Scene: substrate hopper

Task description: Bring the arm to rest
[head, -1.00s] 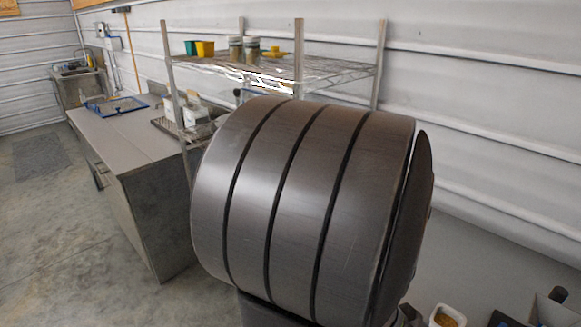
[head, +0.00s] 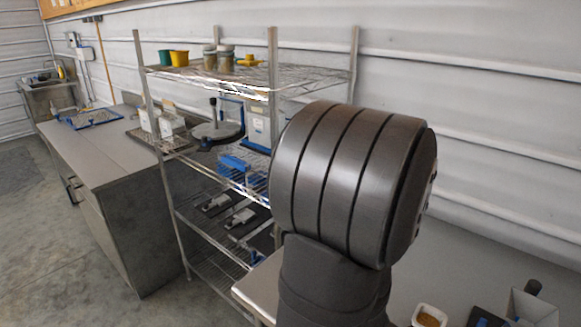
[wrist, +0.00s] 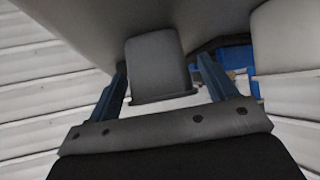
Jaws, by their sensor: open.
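My gripper (wrist: 163,75) shows in the wrist view as two blue fingers standing apart on a grey bar, so it is open. A grey block-like shape (wrist: 157,65) shows between the fingers, below a larger grey surface; I cannot tell what it is or whether the fingers touch it. In the head view a large dark grey ringed part of my arm (head: 350,185) fills the middle right, and my gripper is not visible there.
A wire shelf rack (head: 178,225) stands behind my arm with small pots, trays and blue items. A long counter (head: 85,155) runs at left. A light table (head: 460,270) at lower right holds a white cup (head: 430,314) and a box (head: 535,306). The corrugated wall (head: 490,120) is behind.

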